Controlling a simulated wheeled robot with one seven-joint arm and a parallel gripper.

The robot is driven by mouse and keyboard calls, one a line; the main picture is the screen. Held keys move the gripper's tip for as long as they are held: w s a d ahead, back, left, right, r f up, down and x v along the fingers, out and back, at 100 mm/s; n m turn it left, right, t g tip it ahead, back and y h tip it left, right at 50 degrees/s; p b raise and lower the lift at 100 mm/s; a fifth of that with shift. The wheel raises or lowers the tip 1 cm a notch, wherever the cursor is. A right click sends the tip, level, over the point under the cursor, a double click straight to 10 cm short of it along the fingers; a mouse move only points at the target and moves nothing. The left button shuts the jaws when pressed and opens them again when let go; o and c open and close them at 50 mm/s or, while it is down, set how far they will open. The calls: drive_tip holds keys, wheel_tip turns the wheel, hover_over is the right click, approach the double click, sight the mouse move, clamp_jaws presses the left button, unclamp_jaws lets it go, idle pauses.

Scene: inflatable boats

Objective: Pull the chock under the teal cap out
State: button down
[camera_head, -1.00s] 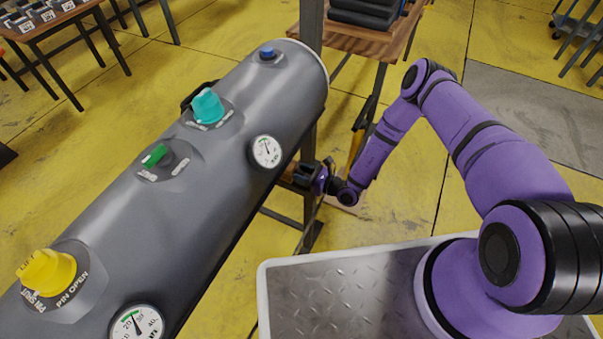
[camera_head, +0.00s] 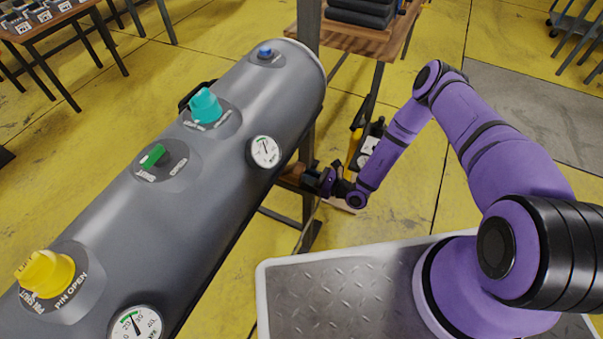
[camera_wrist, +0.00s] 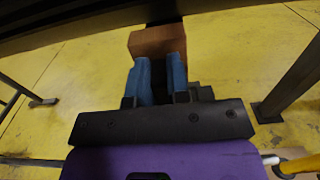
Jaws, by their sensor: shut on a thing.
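The teal cap (camera_head: 205,106) stands on top of a long grey inflatable tube (camera_head: 215,170). A brown wooden chock (camera_head: 291,173) shows low at the tube's right side, roughly level with the teal cap. My gripper (camera_head: 309,178) reaches it from the right. In the wrist view, my gripper's blue fingers (camera_wrist: 161,78) are shut on the near end of the chock (camera_wrist: 157,42). The chock's far end is hidden in the dark under the tube, so I cannot tell how deep it sits.
The tube also carries a yellow cap (camera_head: 46,272), a green lever (camera_head: 152,156), a blue cap (camera_head: 266,52) and two gauges (camera_head: 265,152). A dark stand post (camera_head: 308,130) rises just beyond my gripper. Yellow floor (camera_head: 400,215) lies open to the right.

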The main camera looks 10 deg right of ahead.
drive_tip(key=shift+v, duration=0.85)
drive_tip(key=c, duration=1.1)
unclamp_jaws()
drive_tip(key=shift+d, duration=0.1)
drive_tip(key=shift+s, duration=0.1)
drive_tip(key=v, duration=1)
drive_tip(key=shift+s+d, duration=0.15)
drive_tip(key=shift+d, duration=0.2)
